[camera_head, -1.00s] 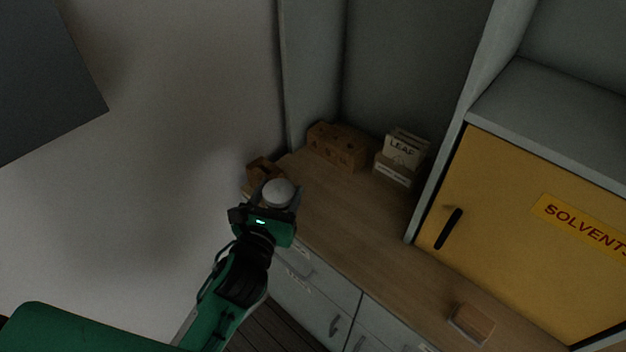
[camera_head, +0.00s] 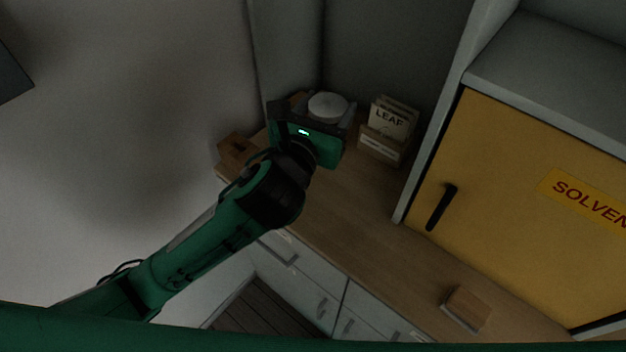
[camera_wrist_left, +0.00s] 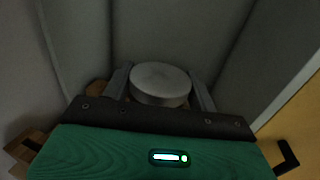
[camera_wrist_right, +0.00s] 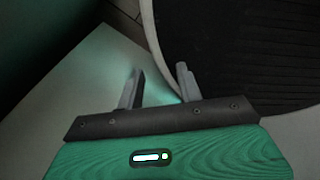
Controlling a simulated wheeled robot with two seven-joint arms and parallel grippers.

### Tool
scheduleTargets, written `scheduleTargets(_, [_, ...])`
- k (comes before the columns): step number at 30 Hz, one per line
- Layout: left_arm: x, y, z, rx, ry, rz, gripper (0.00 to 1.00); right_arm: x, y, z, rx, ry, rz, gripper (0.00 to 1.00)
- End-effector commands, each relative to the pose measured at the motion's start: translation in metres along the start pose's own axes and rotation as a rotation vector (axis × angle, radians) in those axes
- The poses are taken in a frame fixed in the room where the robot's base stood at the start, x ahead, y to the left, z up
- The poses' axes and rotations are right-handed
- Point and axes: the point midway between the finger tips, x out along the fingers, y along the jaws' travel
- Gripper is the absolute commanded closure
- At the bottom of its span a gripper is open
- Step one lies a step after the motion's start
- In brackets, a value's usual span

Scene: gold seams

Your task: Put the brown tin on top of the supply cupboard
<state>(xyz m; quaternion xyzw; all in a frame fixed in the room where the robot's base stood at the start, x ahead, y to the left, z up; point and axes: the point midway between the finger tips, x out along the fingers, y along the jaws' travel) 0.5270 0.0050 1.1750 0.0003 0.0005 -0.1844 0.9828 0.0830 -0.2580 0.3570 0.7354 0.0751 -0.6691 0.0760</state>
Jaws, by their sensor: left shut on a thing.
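A round tin with a pale grey lid (camera_head: 328,106) is between the fingers of my left gripper (camera_head: 312,120), which is shut on it. The left wrist view shows the lid (camera_wrist_left: 160,82) from above, with a finger on each side; the tin's side is mostly hidden, so its brown colour cannot be confirmed. My left gripper is above the far end of the wooden counter. A cupboard with a yellow door (camera_head: 500,190) marked SOLVENTS stands at right, with a bare grey top (camera_head: 550,75); no label reading supply shows. My right gripper (camera_wrist_right: 160,72) is open and empty.
A box of cards marked LEAF (camera_head: 390,122) stands on the counter (camera_head: 350,215) right of my left gripper. A wooden block (camera_head: 238,150) is at the counter's left end and a small wooden piece (camera_head: 467,307) near its front. The middle counter is clear.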

Motion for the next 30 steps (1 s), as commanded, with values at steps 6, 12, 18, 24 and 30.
scheduleTargets(6, [0.001,-0.005,-0.013,-0.002,0.003,-0.008,0.7,0.003,0.001,0.002,-0.001,-0.002,0.001,0.64])
scheduleTargets(12, [0.0,-0.005,-0.059,-0.003,0.007,-0.009,0.7,0.006,0.004,0.003,-0.002,-0.003,0.005,0.64])
scheduleTargets(18, [0.0,-0.005,-0.112,-0.003,0.007,-0.008,0.7,0.011,0.006,0.004,-0.003,-0.004,0.007,0.64])
scheduleTargets(24, [0.0,-0.005,-0.148,-0.001,0.002,-0.008,0.7,0.015,0.006,0.005,-0.003,-0.004,0.007,0.64])
scheduleTargets(30, [0.001,-0.005,-0.165,-0.003,0.001,-0.009,0.7,0.017,0.006,0.005,-0.002,-0.005,0.007,0.64])
